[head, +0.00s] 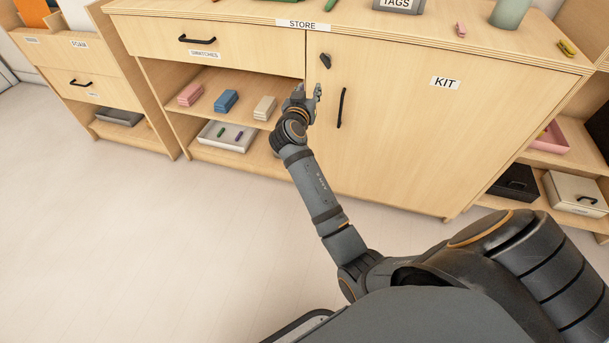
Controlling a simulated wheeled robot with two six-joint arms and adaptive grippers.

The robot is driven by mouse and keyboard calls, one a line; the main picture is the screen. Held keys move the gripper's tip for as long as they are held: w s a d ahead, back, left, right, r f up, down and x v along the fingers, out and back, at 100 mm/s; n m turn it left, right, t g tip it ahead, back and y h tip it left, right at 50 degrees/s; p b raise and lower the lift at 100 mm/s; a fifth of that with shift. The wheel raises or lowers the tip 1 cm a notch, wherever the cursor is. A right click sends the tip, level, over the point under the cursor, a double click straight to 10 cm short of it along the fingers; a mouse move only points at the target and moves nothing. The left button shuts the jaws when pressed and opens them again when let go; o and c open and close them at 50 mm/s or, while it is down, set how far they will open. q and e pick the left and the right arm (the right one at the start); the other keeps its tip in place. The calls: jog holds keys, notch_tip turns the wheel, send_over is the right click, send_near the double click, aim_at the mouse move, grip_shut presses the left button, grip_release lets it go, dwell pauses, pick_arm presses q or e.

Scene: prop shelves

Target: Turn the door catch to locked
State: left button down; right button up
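The door catch (325,61) is a small dark piece near the upper left corner of the KIT door (430,135). It sits tilted, its upper end to the left. The door is shut, and its black bar handle (341,108) is below and right of the catch. My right gripper (309,90) is below and left of the catch, by the door's left edge. Its fingers point up and stand apart with nothing between them. In the picture it is apart from the catch. I cannot tell its distance from the door. My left gripper is out of view.
Left of the door is an open shelf with pink (190,94), blue (226,101) and cream stacks (264,107), and a white tray (227,135) below. The SWATCHES drawer (215,42) is shut above. The floor (130,240) in front is clear.

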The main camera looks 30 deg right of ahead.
jog(key=s+a+f+n+g+y+p, duration=0.1)
jog(key=s+a+f+n+y+p, duration=0.1)
jog(key=f, duration=0.6)
jog(key=s+a+f+n+g+y+p, duration=0.1)
jog(key=s+a+f+n+y+p, duration=0.1)
jog(key=s+f+p, duration=0.2)
jog(key=s+a+f+n+g+y+p, duration=0.1)
jog(key=f+p, duration=0.5)
jog(key=f, duration=0.6)
jog(key=shift+s+a+n+g+y, duration=0.4)
jog(key=shift+s+a+n+y, duration=0.15)
jog(key=shift+s+n+y, duration=0.5)
jog(key=shift+w, duration=0.1)
